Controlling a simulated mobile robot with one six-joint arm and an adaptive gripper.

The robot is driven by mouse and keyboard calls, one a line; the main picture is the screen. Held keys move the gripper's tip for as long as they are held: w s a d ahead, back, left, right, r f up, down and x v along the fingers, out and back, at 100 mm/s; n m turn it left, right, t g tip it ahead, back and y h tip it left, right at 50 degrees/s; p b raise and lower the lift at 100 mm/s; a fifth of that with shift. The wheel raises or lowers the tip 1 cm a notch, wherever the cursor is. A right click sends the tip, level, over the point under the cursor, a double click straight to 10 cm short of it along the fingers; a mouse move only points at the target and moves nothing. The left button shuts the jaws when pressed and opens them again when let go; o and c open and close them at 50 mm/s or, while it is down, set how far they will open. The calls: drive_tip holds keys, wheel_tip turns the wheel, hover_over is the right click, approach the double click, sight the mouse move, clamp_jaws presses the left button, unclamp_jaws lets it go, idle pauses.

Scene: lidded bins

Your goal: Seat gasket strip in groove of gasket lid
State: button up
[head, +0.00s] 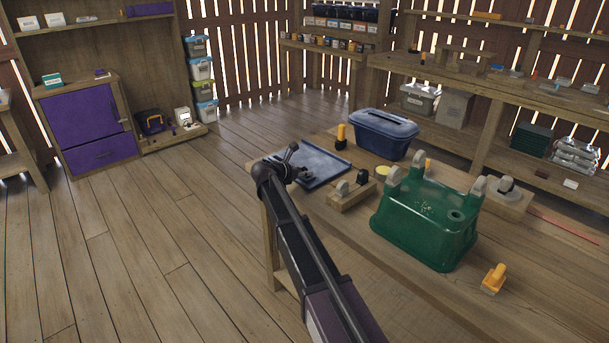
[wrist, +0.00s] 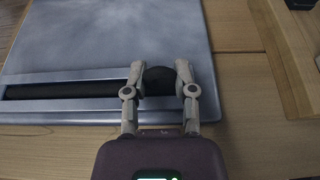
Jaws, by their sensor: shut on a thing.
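The gasket lid (head: 322,168) is a flat blue-grey panel lying on the workbench. In the wrist view the lid (wrist: 110,35) fills the upper left, with a long straight groove along its near edge. A dark band (wrist: 65,90) runs in that groove; I cannot tell whether it is strip or shadow. My gripper (wrist: 160,72) is over the groove's right end, near the lid's right edge. Its fingers are closed on the dark, rounded end of the gasket strip (wrist: 159,80). In the head view my gripper (head: 291,164) is at the lid's near left side, and the strip is hard to make out.
A wooden block with a grey fitting (head: 352,190) stands right of the lid. A blue lidded bin (head: 383,135), an upturned green bin (head: 425,222) and an orange-handled tool (head: 493,279) are also on the bench. An orange-topped item (head: 341,135) stands behind the lid.

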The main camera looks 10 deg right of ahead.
drive_tip(key=shift+f, duration=0.2)
drive_tip(key=o, duration=0.9)
drive_tip(key=shift+o, duration=0.2)
drive_tip(key=shift+r, duration=0.2)
drive_tip(key=shift+s+a+r, duration=0.1)
drive_tip(key=shift+r, duration=0.05)
drive_tip(key=p+v, duration=0.4)
drive_tip(key=v, duration=0.7)
drive_tip(key=shift+s+a+p, duration=0.2)
drive_tip(key=shift+a+p, duration=0.1)
